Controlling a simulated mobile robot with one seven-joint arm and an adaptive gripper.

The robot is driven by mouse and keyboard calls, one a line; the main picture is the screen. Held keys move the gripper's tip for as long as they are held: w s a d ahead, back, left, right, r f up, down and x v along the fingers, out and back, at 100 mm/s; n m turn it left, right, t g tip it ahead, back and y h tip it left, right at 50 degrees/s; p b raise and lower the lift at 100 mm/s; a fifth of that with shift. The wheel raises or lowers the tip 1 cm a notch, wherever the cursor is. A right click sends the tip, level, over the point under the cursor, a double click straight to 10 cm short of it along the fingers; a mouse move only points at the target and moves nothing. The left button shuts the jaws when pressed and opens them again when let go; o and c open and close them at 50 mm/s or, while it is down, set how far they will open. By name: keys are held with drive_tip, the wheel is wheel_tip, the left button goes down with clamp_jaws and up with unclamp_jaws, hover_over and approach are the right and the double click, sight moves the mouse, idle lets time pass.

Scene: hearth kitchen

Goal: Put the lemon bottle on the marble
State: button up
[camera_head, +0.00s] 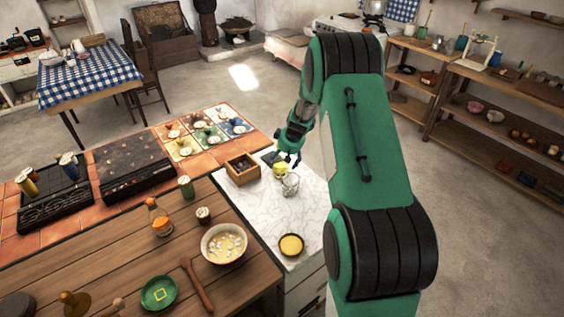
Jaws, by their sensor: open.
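A small yellow item (281,172), which looks like the lemon bottle, is on the white marble top (258,205), just behind a clear glass (290,185). My gripper (282,160) is open right at the yellow item, at its back side. The fingers are small and dark here, and I cannot tell whether they touch it. The glass hides part of the item's lower right. A bottle with an orange lower part (158,217) stands on the wooden counter to the left.
A wooden box (242,168) stands left of my gripper on the marble. A round yellow dish (291,245) is at the marble's front. A bowl (223,244) and a small jar (204,215) stand on the wood. The marble's middle is clear.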

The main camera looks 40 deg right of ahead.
drive_tip(key=p+v, duration=0.1)
drive_tip(key=v, duration=0.9)
drive_tip(key=shift+p, duration=0.35)
drive_tip(key=s+a+r, duration=0.6)
drive_tip(key=a+r, duration=0.6)
drive_tip(key=s+a+r, duration=0.6)
drive_tip(key=a+r, duration=0.5)
drive_tip(key=a, duration=0.1)
drive_tip(key=s+a+r, duration=0.1)
drive_tip(key=s+a, duration=0.3)
drive_tip(key=s, duration=0.4)
drive_tip(key=s+a+r, duration=0.2)
drive_tip(key=s+a, duration=0.3)
drive_tip(key=s, duration=0.4)
drive_tip(key=s+a+r+t, duration=0.1)
drive_tip(key=s+a, duration=0.3)
drive_tip(key=s, duration=0.5)
drive_tip(key=shift+a+r, duration=0.15)
drive_tip(key=shift+r, duration=0.25)
